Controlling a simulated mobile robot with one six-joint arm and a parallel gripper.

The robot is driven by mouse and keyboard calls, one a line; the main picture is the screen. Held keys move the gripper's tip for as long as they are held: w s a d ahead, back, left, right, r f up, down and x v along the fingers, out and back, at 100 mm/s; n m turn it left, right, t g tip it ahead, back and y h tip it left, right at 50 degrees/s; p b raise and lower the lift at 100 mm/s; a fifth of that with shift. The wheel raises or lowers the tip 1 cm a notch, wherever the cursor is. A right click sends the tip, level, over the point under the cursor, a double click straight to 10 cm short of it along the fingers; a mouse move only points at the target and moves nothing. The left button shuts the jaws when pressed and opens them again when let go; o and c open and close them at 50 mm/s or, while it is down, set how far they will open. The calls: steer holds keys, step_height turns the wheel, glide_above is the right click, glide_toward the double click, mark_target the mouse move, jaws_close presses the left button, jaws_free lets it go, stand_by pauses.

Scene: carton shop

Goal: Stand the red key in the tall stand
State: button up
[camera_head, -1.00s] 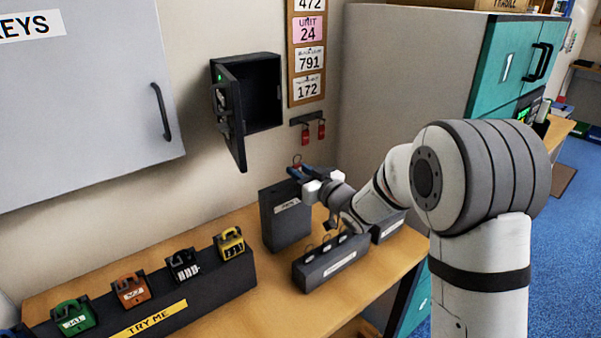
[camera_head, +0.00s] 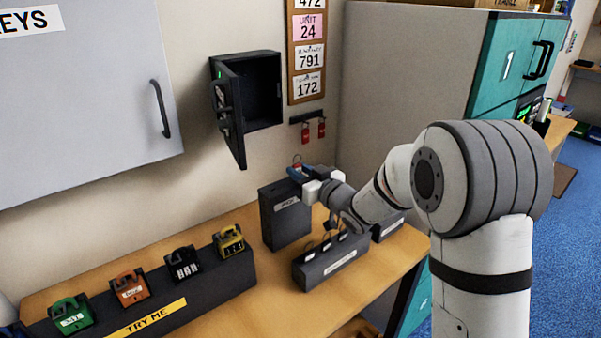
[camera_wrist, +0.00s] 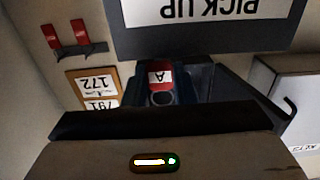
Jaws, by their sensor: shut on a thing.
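My gripper (camera_head: 299,173) is at the top of the tall dark stand (camera_head: 285,222), by its right end, with its blue fingers closed. The red key (camera_wrist: 160,77), marked "A", is between the blue fingers in the wrist view, with a ring at its end. In the head view only a little red and the ring (camera_head: 297,159) show above the fingers. The stand's front label reads "PICK UP" upside down in the wrist view (camera_wrist: 205,42). The key's lower part is hidden, so I cannot tell whether it is inside the stand.
A low dark stand (camera_head: 318,275) with several keys is in front of the tall one, and another dark stand (camera_head: 389,228) is to the right. A rack of coloured padlocks (camera_head: 215,288) fills the left. An open wall box (camera_head: 262,95) and red tags (camera_head: 313,132) hang behind.

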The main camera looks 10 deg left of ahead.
steer(key=shift+f+b, duration=0.65)
steer(key=shift+b, duration=0.15)
stand_by(0.8)
steer(key=o, duration=0.8)
steer(key=shift+o, duration=0.2)
steer(key=b+v, duration=0.1)
steer(key=v, duration=0.7)
steer(key=shift+b, duration=0.3)
